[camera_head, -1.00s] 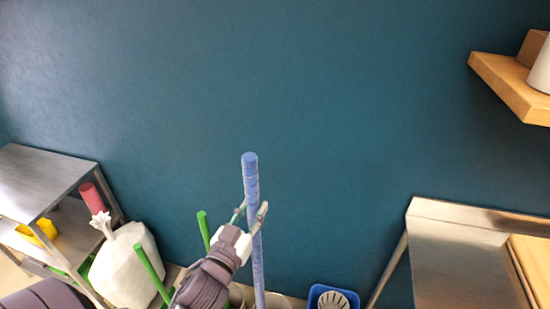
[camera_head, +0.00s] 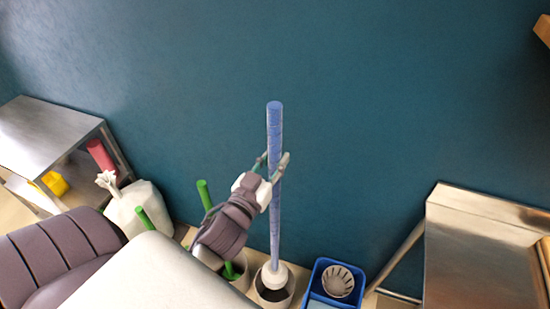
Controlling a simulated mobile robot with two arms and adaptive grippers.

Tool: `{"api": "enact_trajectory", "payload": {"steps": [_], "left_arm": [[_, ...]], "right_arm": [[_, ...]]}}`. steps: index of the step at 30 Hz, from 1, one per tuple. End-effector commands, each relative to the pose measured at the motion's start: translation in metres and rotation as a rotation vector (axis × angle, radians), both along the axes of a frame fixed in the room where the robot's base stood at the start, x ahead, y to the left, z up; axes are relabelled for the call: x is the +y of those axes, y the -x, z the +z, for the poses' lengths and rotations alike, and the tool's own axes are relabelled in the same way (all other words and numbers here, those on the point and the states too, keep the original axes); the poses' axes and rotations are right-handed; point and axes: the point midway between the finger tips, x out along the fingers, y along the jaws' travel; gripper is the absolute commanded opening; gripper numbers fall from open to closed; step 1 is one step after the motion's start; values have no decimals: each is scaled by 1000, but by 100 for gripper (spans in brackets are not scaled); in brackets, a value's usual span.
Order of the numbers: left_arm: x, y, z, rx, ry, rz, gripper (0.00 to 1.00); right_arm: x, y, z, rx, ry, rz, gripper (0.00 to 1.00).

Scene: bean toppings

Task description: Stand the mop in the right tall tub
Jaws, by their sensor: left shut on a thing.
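The mop (camera_head: 274,222) has a long blue handle and a white head (camera_head: 273,276). It stands nearly upright. My left gripper (camera_head: 272,163) is shut around the upper handle, below its top end. The right tall tub (camera_head: 290,297) is pale and round with a dark inside. The mop head shows within its mouth; whether it rests on the bottom I cannot tell. The left tall tub (camera_head: 242,284) stands beside it, partly hidden by my arm, with a green handle (camera_head: 204,195) rising from it. My right gripper is not in view.
A blue bucket (camera_head: 318,272) with a grey basket (camera_head: 338,281) stands right of the tubs. A steel table (camera_head: 470,255) is at the right. A white sack (camera_head: 130,205) and a steel shelf (camera_head: 50,135) are at the left.

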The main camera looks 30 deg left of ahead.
Motion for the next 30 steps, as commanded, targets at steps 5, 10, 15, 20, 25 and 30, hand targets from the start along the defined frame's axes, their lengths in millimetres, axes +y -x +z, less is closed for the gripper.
{"api": "enact_trajectory", "payload": {"steps": [5,10,15,20,25,30], "left_arm": [[0,0,-16,-4,1,-1,0],[0,0,-29,-4,-1,-1,0],[0,0,-42,-3,2,0,0],[0,0,-54,-3,1,0,0],[0,0,-68,-2,2,0,0],[0,0,-81,-3,2,0,0]], "right_arm": [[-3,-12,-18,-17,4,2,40],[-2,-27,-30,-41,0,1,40],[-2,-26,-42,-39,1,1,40],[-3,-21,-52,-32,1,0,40],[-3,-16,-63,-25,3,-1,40],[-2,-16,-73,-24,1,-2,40]]}}
